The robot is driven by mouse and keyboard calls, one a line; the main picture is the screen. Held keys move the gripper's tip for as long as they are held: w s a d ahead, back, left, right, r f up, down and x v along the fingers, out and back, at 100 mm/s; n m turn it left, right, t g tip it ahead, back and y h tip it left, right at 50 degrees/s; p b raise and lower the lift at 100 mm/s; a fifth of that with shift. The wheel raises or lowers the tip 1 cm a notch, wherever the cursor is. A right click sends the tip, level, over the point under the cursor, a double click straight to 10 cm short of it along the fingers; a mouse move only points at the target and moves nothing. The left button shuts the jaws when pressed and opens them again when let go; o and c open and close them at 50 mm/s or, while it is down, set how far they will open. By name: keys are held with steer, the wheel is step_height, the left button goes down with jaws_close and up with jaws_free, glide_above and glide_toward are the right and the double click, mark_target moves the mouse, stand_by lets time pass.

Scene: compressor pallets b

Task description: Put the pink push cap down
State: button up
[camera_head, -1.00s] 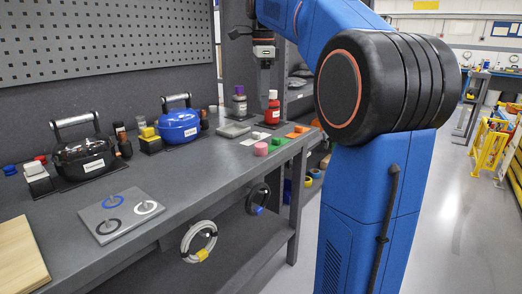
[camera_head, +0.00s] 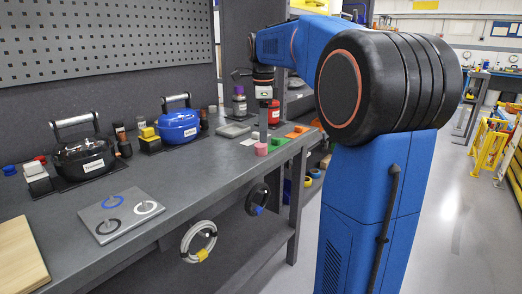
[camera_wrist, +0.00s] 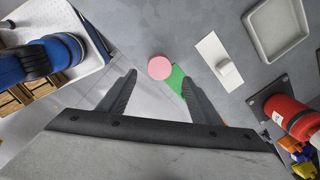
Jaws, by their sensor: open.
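The pink push cap (camera_head: 261,149) stands on the grey bench near its front edge, beside the green piece (camera_head: 279,142). In the wrist view the pink cap (camera_wrist: 160,67) shows as a round disc just past the fingertips, in line with the gap between them. My gripper (camera_head: 263,138) points down over that spot, with its fingers close to the cap. In the wrist view my gripper (camera_wrist: 158,82) is open, its two dark fingers apart with nothing between them. A touch between fingers and cap cannot be made out.
A white card (camera_wrist: 212,50) with a white cap (camera_wrist: 227,72) lies beside the pink cap. A grey tray (camera_wrist: 277,27) and a red bottle (camera_wrist: 292,115) stand nearby. Orange pieces (camera_head: 297,132) lie to the right. The bench front edge is close.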

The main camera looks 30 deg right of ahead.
mark_target(260, 145)
steer(key=f, duration=0.4)
steer(key=shift+w+a+f, duration=0.15)
steer(key=shift+w+a, duration=0.05)
steer(key=shift+a, duration=0.15)
steer(key=shift+f, duration=0.6)
steer(key=shift+c, duration=0.5)
steer(key=c, duration=1)
steer(key=shift+c, duration=0.2)
